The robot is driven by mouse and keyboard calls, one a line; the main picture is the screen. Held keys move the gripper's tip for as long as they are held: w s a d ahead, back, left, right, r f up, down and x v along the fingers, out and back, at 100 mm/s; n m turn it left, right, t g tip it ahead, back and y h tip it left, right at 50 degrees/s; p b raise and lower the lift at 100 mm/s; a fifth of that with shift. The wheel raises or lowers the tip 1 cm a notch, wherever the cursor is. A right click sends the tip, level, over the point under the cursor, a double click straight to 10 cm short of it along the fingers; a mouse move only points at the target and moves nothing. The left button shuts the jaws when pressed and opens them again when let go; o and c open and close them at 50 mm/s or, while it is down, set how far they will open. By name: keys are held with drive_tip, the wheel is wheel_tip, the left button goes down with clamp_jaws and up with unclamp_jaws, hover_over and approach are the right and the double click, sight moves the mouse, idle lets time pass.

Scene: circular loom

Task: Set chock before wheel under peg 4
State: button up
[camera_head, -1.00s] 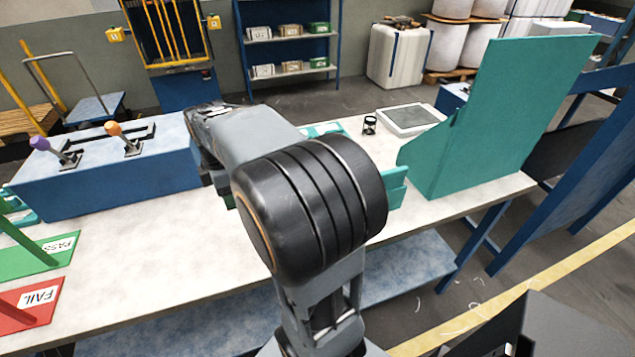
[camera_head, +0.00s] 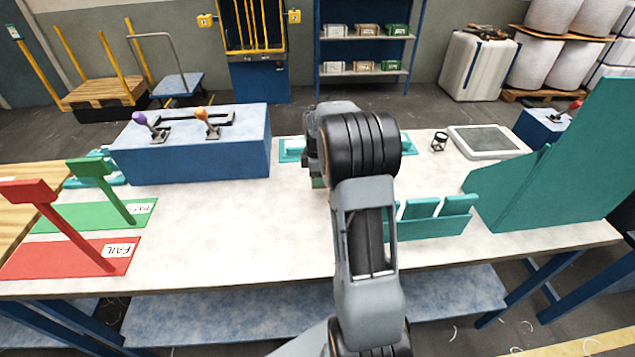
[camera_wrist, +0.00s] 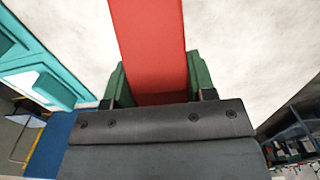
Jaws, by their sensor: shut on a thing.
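My gripper (camera_wrist: 158,82) is shut on a red block (camera_wrist: 147,40), which sits between its two green finger pads in the wrist view. The block runs up out of the top of that view, so its full shape is hidden. I take it to be the chock, but cannot be sure. In the head view my own arm hides the gripper and the block; only a small green bit shows beside the arm, over the pale table (camera_head: 250,225). I cannot make out a peg marked 4 or a wheel under it in either view.
A blue box (camera_head: 200,150) with purple and orange levers stands left of my arm. Green PASS (camera_head: 90,215) and red FAIL (camera_head: 75,258) plates lie at the left. A teal slotted rack (camera_head: 435,222) and tall teal panel (camera_head: 560,175) stand right. The table's middle left is clear.

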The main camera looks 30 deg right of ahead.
sight(317, 192)
drive_tip(key=shift+w+d+f, duration=0.2)
drive_tip(key=shift+w+f, duration=0.1)
drive_tip(key=shift+f, duration=1.7)
drive_tip(key=shift+f, duration=0.1)
drive_tip(key=shift+f, duration=0.15)
drive_tip(key=o, duration=1.1)
